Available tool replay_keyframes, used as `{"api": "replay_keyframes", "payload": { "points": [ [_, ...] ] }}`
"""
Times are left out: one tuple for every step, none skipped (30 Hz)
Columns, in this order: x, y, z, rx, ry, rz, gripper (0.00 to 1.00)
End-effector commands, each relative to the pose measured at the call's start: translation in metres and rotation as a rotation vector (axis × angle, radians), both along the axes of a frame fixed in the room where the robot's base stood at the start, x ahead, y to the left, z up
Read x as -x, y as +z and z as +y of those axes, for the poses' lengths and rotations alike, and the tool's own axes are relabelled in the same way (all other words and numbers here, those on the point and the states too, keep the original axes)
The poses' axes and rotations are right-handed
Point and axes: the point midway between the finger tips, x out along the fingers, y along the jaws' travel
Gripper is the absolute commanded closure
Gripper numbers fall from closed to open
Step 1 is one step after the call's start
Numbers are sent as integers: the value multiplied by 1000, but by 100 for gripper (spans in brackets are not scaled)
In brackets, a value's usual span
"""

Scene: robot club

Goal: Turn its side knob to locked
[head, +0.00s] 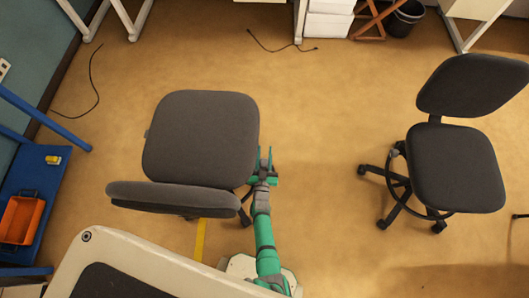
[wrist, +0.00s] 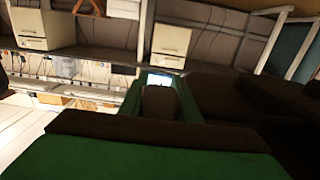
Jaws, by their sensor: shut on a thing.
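A dark grey office chair (head: 202,138) stands in front of me in the head view, its backrest edge (head: 175,197) nearest me. My green gripper (head: 265,163) is beside the right edge of its seat, low down. In the wrist view, my gripper's fingers (wrist: 160,95) close around a dark rounded piece, the side knob (wrist: 159,104). The knob is too dark to show which way it is turned, and the head view does not show it clearly.
A second grey chair (head: 456,168) stands to the right. A blue table (head: 45,190) with an orange bin (head: 22,219) is at the left. Cables lie on the floor at the back. The floor between the two chairs is clear.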

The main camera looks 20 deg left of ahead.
Motion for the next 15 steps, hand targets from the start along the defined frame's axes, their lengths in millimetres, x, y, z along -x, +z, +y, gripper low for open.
{"api": "replay_keyframes", "payload": {
  "points": [
    [-1,0,-1,3,-3,7,93],
    [-1,0,-2,6,-4,15,93],
    [-2,-1,-3,9,-7,27,93],
    [-2,-2,-3,12,-7,37,93],
    [-2,-2,-3,14,-8,46,93],
    [-2,-2,-4,19,-9,60,93],
    [-2,-3,-4,21,-9,70,93],
    [-2,-3,-4,23,-8,79,93],
    [-2,-4,-4,26,-8,90,93],
    [-1,-5,-4,27,-7,98,93],
    [-1,-5,-3,28,-6,104,93],
    [-1,-5,-3,29,-5,111,93],
    [-1,-5,-3,31,-5,115,93],
    [0,-5,-3,32,-4,118,93],
    [0,-6,-2,33,-3,120,93]
  ]
}}
